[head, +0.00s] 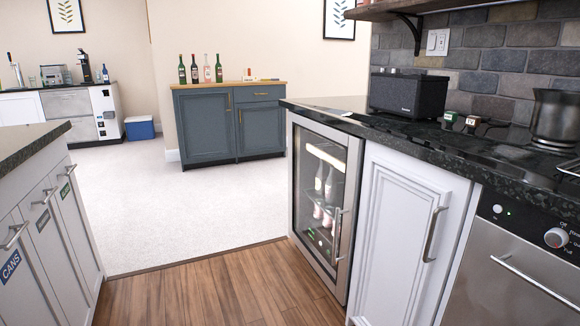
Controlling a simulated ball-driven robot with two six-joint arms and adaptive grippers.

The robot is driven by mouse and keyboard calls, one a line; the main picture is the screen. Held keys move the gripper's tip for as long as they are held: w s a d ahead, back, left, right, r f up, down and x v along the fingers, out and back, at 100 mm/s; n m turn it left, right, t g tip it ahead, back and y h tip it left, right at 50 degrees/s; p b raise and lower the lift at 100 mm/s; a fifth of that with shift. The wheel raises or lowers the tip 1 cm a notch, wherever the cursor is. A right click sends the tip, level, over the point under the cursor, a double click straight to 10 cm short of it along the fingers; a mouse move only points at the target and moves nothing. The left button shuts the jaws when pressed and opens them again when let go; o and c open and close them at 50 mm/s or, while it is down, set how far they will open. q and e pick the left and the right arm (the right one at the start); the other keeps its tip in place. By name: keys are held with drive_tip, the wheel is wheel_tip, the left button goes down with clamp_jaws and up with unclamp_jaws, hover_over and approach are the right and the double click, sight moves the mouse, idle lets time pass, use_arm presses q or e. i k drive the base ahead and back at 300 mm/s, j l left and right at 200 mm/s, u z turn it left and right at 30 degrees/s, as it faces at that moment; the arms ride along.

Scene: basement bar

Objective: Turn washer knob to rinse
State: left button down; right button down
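The washer (520,270) is a built-in unit with a steel front and a dark control strip, cut off by the right edge. Its round, pale knob (556,237) sits on the strip near that edge. Small white labels stand around the knob, too small and cut off to read surely, so I cannot tell its setting. A smaller button (497,209) and a green light (510,213) are left of the knob. Neither of my grippers is in view.
A white cabinet (405,235) and a glass-door bottle fridge (325,195) adjoin the washer under a dark counter (480,150) holding a speaker (408,95) and kettle (556,117). A bin cabinet (45,225) stands left. Wood floor (215,290) between them is clear.

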sight(556, 237)
drive_tip(key=z, duration=1.6)
